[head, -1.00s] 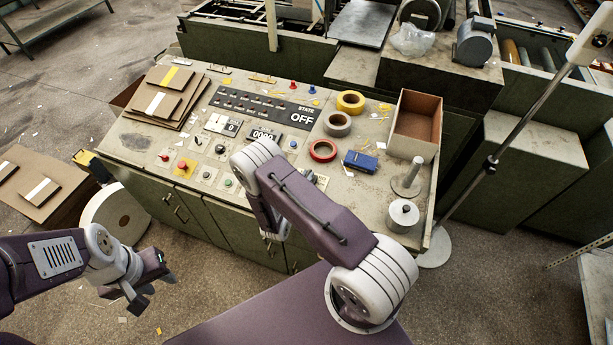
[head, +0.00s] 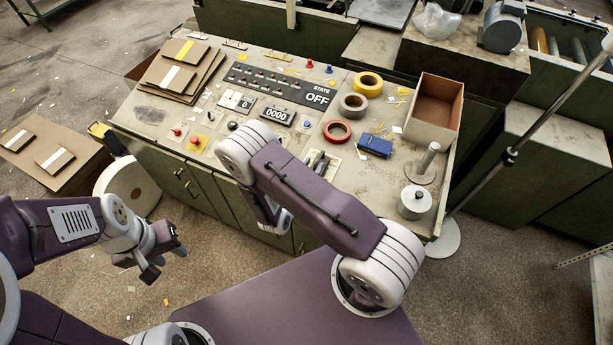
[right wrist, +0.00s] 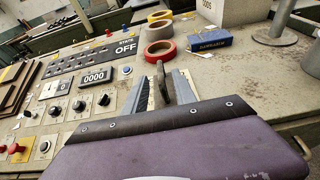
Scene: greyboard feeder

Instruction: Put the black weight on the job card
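My right gripper (right wrist: 162,88) points at the console, its two grey ridged fingers apart. A narrow dark upright piece (right wrist: 160,78) stands between them; it may be the black weight's handle, but I cannot tell. In the head view my right arm hides most of this spot. A pale card-like patch (head: 333,167) shows beside the fingers there; it may be the job card, though no writing is readable. My left gripper (head: 166,262) is open and empty, off the console's front left.
Cardboard sheets (head: 205,85) lie at the left. A metal pole (head: 550,115) stands right.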

